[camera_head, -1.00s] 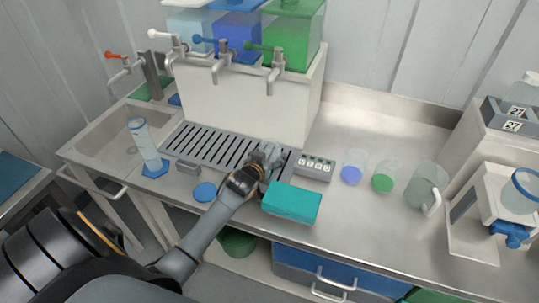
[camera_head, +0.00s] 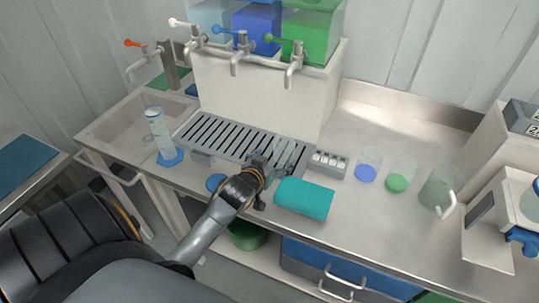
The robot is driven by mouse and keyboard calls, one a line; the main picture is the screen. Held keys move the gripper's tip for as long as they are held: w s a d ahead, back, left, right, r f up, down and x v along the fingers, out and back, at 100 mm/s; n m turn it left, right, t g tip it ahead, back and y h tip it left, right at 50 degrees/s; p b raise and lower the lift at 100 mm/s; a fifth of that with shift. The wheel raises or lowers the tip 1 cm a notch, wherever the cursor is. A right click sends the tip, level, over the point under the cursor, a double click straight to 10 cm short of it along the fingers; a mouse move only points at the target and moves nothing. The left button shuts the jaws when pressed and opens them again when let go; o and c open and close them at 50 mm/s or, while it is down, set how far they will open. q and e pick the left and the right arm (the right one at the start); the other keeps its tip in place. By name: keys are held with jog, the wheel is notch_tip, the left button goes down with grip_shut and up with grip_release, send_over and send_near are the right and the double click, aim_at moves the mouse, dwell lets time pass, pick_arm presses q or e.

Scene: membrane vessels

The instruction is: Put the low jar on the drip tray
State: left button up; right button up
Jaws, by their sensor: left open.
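A clear, low glassy shape, which looks like the low jar (camera_head: 289,153), stands at the right end of the slotted drip tray (camera_head: 216,137). Its outline is faint against the slots, and my gripper partly covers its near side. My left gripper (camera_head: 268,167) is open at the tray's front right edge, just to the near left of the jar. I cannot tell whether a finger still touches the jar. My right gripper is not in view.
A teal folded cloth (camera_head: 304,198) lies right of my left gripper. Behind it are a small numbered block (camera_head: 328,164), blue and green cups (camera_head: 367,167), (camera_head: 400,178) and a jug (camera_head: 438,190). Taps (camera_head: 292,66) overhang the tray. A tall cylinder (camera_head: 161,136) stands left.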

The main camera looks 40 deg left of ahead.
pick_arm(q)
jog(key=shift+v, duration=1.55)
